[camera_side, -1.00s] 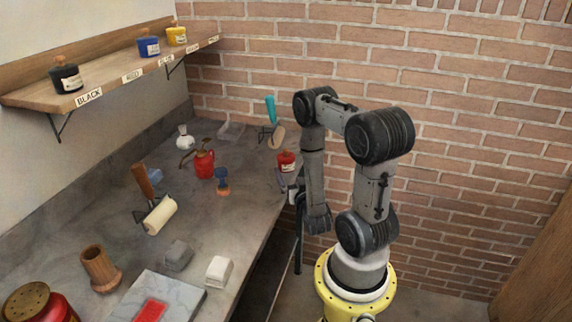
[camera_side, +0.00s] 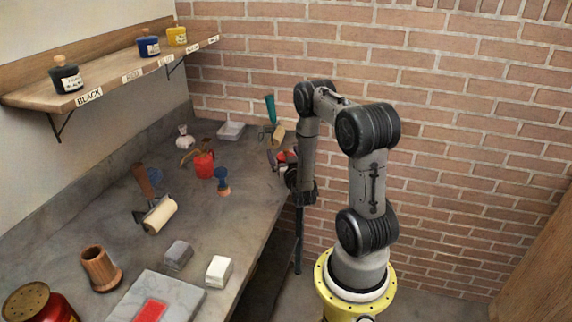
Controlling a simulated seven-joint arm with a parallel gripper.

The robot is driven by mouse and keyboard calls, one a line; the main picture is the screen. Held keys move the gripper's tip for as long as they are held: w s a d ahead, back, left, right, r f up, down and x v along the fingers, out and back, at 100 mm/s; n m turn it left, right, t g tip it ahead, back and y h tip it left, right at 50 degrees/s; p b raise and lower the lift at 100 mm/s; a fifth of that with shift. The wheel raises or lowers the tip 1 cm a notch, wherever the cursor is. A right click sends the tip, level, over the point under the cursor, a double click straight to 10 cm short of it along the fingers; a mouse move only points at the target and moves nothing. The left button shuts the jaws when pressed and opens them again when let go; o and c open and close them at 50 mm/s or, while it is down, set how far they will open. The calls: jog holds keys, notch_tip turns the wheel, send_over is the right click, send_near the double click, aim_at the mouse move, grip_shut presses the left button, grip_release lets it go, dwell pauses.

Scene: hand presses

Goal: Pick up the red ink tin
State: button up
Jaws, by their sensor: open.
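The red ink tin (camera_side: 281,156) stands near the far right edge of the grey counter and is partly hidden by my gripper. My gripper (camera_side: 279,166) is open at the counter edge, right at the tin, with its dark fingers overlapping it in the picture. I cannot tell whether the fingers are on both sides of the tin or touching it.
A red spouted can (camera_side: 204,165) and a blue-handled tool (camera_side: 222,181) stand left of the tin. A green-handled roller (camera_side: 271,112) is just behind it. The wall shelf (camera_side: 125,75) holds a black tin (camera_side: 66,77), a blue tin (camera_side: 148,45) and a yellow tin (camera_side: 177,36).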

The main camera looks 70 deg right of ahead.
grip_shut()
jog(key=shift+r, duration=0.1)
dwell(0.3)
jog(key=shift+r, duration=0.5)
notch_tip(320, 180, up, 2)
jog(key=shift+r, duration=0.1)
jog(key=s+a+r, duration=0.1)
jog(key=r, duration=0.1)
jog(key=s+a+r, duration=0.1)
jog(key=a+r, duration=0.1)
jog(key=s+a+r, duration=0.1)
jog(key=r, duration=0.1)
jog(key=shift+s+a+r, duration=0.1)
jog(key=shift+a+r, duration=0.1)
jog(key=s+a+r, duration=0.3)
jog(key=s+a, duration=0.2)
jog(key=a, duration=0.2)
jog(key=shift+r, duration=0.15)
